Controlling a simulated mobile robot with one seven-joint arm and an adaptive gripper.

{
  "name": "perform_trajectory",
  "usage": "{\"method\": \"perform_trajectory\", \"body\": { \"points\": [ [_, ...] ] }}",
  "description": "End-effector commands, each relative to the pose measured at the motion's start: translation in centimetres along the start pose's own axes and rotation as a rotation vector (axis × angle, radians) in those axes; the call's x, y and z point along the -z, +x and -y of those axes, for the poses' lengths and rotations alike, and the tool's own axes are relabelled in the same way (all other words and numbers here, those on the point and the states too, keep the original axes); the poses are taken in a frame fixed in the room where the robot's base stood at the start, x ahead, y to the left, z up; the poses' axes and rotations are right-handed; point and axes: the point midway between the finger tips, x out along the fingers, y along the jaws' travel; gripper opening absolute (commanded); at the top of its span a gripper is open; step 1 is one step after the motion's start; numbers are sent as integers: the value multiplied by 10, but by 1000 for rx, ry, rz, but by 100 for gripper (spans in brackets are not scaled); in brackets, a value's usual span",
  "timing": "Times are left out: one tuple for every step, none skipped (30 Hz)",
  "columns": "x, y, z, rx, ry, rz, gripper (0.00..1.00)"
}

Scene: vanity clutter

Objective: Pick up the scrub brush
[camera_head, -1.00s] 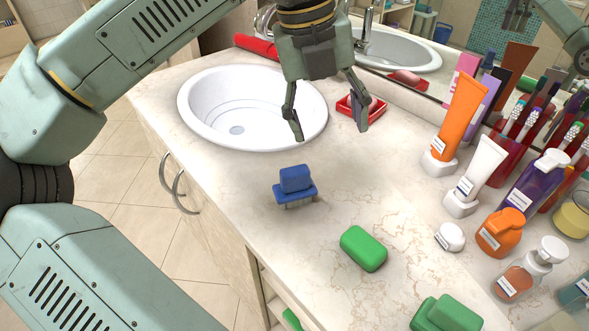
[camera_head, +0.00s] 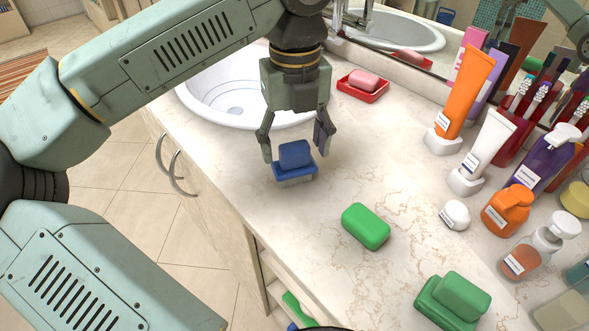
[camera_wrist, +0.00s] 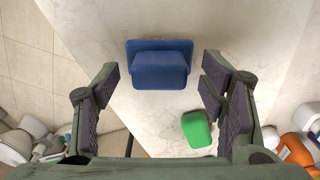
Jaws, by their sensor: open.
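The blue scrub brush (camera_head: 295,158) stands on the marble counter, bristles down and handle block up, near the counter's left edge. My gripper (camera_head: 295,158) is open and empty, its two fingers reaching down on either side of the brush and apart from it. In the wrist view the blue brush (camera_wrist: 158,66) lies ahead, between the lines of the open fingers (camera_wrist: 160,95) and just beyond their tips. The exact height of the fingertips above the counter is hard to tell.
A green soap (camera_head: 365,226) lies right of the brush, and another green block (camera_head: 462,295) is nearer. The sink (camera_head: 215,98) is behind my gripper. A red dish (camera_head: 362,90) with pink soap is at the back. Tubes (camera_head: 465,95) and bottles (camera_head: 508,212) crowd the right side.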

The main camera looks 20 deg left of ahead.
Motion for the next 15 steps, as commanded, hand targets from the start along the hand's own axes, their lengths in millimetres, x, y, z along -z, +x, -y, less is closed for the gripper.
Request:
{"method": "perform_trajectory", "body": {
  "points": [
    [0,12,0,1,-1,-1,65],
    [0,14,0,1,-1,0,65],
    [0,16,0,0,-1,0,65],
    [0,16,0,0,0,1,65],
    [0,16,0,0,-1,1,65],
    [0,15,0,0,-1,1,65],
    [0,14,0,0,-1,1,65],
    [0,14,0,0,-1,1,65],
    [0,14,0,0,-1,1,65],
    [0,14,0,0,-1,1,64],
    [0,14,0,0,-1,1,62],
    [0,14,0,0,-1,1,59],
    [0,14,0,0,-1,1,57],
    [0,14,0,0,-1,1,55],
    [0,14,0,0,-1,1,52]
  ]
}}
